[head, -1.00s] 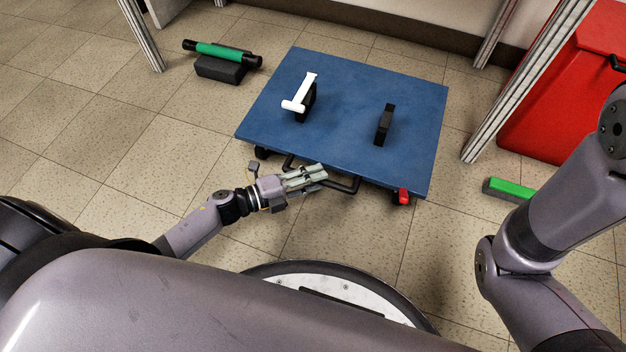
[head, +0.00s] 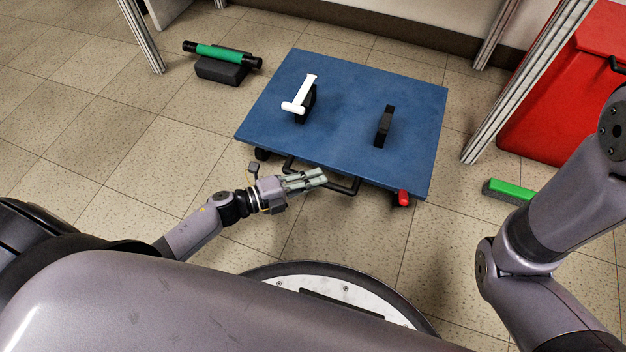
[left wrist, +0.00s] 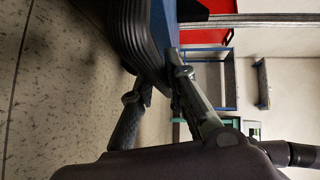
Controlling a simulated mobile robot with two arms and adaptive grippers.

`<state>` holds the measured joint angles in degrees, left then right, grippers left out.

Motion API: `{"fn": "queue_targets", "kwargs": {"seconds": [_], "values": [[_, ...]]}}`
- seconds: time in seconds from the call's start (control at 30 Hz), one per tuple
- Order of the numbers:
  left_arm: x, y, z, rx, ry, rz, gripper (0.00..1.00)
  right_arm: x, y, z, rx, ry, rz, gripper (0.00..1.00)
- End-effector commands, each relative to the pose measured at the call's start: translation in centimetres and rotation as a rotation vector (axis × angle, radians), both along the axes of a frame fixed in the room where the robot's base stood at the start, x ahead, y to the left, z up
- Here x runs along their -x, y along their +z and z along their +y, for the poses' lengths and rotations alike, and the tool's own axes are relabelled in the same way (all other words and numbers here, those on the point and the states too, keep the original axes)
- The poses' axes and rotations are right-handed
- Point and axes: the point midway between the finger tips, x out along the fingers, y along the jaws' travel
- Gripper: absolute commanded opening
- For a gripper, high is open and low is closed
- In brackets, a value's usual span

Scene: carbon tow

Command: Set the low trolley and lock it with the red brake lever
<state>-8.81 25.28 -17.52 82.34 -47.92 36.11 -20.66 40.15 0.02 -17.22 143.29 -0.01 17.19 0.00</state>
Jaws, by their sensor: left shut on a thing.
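The low trolley has a blue deck (head: 345,85) and stands on the floor in front of me. A black bar handle (head: 345,188) sticks out from its near edge. My left gripper (head: 318,178) is at this handle, shut on it; the fingers hide part of the bar. The red brake lever (head: 403,197) is at the near right corner, to the right of the gripper and apart from it. In the left wrist view the fingers (left wrist: 155,85) are beside a black ridged part (left wrist: 140,35) under the blue deck. My right gripper is out of view.
The deck carries two black uprights (head: 384,126), one with a white T-shaped piece (head: 300,95). A green roll (head: 220,53) on a black block is at the back left. A green brush (head: 510,190), a red bin (head: 560,110) and a metal post (head: 525,80) are at right.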

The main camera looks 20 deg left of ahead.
Motion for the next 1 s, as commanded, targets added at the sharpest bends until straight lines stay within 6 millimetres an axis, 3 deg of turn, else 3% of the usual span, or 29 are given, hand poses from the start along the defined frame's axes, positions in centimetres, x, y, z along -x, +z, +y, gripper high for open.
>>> {"fn": "queue_targets", "kwargs": {"seconds": [0.27, 0.53, 0.8, 0.83, 1.0], "values": [[0.3, -0.3, 0.1, -0.007, 0.000, 0.005, 0.00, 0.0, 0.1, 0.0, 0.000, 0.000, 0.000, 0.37], [3.6, -0.3, 0.2, -0.008, 0.001, 0.010, 0.00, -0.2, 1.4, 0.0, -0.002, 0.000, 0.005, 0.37], [3.7, -0.5, 0.2, -0.010, 0.001, 0.005, 0.00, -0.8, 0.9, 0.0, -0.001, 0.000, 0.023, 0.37], [3.7, -0.5, 0.2, -0.010, 0.001, 0.005, 0.15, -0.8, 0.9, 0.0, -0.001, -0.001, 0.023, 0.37], [3.6, -0.4, 0.2, -0.008, 0.001, 0.005, 0.27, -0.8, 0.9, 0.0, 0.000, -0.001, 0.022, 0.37]]}}
